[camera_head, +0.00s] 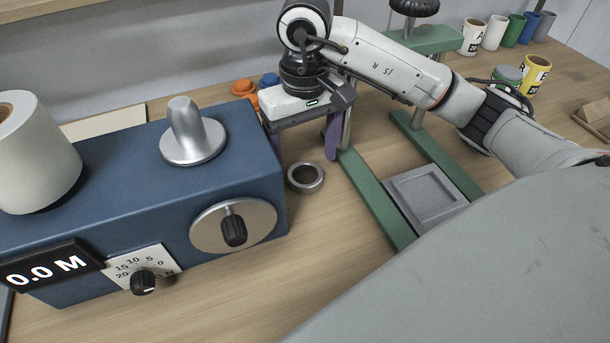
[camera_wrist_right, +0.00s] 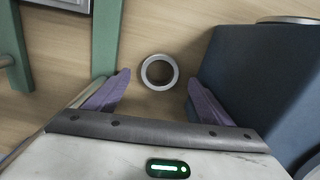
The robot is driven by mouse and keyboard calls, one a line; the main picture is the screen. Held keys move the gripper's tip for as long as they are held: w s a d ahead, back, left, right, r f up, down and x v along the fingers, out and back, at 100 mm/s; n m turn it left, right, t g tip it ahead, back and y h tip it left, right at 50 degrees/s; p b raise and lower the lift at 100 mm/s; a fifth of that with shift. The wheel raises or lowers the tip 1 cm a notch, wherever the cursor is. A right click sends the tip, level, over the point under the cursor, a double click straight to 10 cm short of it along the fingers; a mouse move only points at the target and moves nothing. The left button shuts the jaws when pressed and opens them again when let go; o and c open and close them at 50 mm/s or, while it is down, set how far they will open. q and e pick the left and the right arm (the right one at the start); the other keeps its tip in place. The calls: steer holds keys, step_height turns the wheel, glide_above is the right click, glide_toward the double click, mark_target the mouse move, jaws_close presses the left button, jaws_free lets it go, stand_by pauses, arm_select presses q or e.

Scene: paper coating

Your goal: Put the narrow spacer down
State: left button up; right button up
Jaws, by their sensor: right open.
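The narrow spacer, a short grey metal ring (camera_head: 305,177), lies flat on the wooden table just right of the blue machine. It also shows in the right wrist view (camera_wrist_right: 159,59), with bare table visible through its hole. My right gripper (camera_head: 303,141) is above the table behind the ring in the head view. Its purple fingers are spread wide, and in the wrist view (camera_wrist_right: 156,92) the ring lies beyond the fingertips, between their lines and touching neither. My left gripper is not in view.
The blue machine (camera_head: 90,205) with a metal spindle (camera_head: 187,130) and paper roll (camera_head: 38,150) stands left of the ring. A green frame (camera_head: 375,198) with a grey plate (camera_head: 428,193) stands right. Orange and blue knobs (camera_head: 243,92) lie behind. Bare table lies in front of the ring.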

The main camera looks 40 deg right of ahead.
mark_target(304, 180)
steer(key=shift+f, duration=1.6)
steer(key=c, duration=1.2)
steer(key=shift+r, duration=0.1)
